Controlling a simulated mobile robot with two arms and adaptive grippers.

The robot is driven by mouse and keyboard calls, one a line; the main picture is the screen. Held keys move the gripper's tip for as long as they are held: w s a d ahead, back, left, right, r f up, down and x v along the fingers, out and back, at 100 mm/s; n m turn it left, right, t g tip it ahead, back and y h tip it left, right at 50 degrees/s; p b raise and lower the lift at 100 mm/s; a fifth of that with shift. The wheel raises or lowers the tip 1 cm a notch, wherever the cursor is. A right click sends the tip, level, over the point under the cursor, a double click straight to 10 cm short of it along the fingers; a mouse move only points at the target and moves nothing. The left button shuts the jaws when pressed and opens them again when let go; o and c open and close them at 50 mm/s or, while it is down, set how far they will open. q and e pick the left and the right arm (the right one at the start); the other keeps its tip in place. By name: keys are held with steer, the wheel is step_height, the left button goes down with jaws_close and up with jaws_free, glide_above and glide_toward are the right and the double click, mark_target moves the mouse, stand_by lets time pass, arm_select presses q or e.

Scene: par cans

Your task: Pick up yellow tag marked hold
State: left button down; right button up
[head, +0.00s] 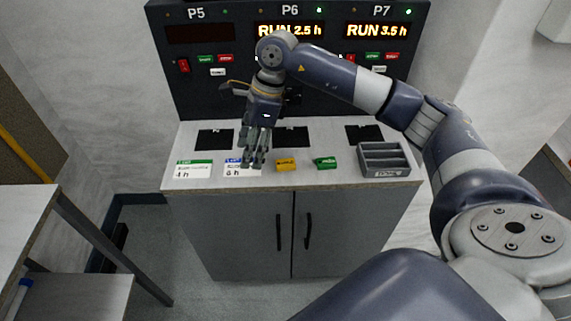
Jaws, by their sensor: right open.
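The yellow tag (286,165) lies flat near the front edge of the grey cabinet top; its lettering is too small to read. My right gripper (254,162) points down just left of the yellow tag, over a white card with a blue strip (238,169), which it partly hides. The right gripper is open and holds nothing that I can see. It is apart from the tag in the picture; its height above the top is hard to tell. My left gripper is not in view.
A green tag (325,163) lies right of the yellow one. A grey divided tray (384,160) stands at the right end. A white card with a green strip (194,169) lies at the left. The control panel (210,95) rises behind several black pads.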

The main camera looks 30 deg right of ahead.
steer(key=d+r+h, duration=0.2)
steer(key=d+h, duration=0.1)
steer(key=d, duration=0.7)
glide_above(286, 163)
steer(key=shift+m+g+h, duration=0.3)
steer(key=f, duration=0.5)
steer(key=shift+w+d, duration=0.1)
steer(key=shift+d, duration=0.3)
steer(key=f+p, duration=0.1)
steer(key=f, duration=0.1)
steer(key=a+f, duration=0.1)
steer(key=f, duration=0.1)
steer(key=shift+f+p, duration=0.35)
steer(key=shift+f, duration=0.35)
steer(key=shift+c, duration=0.6)
steer(key=c, duration=0.9)
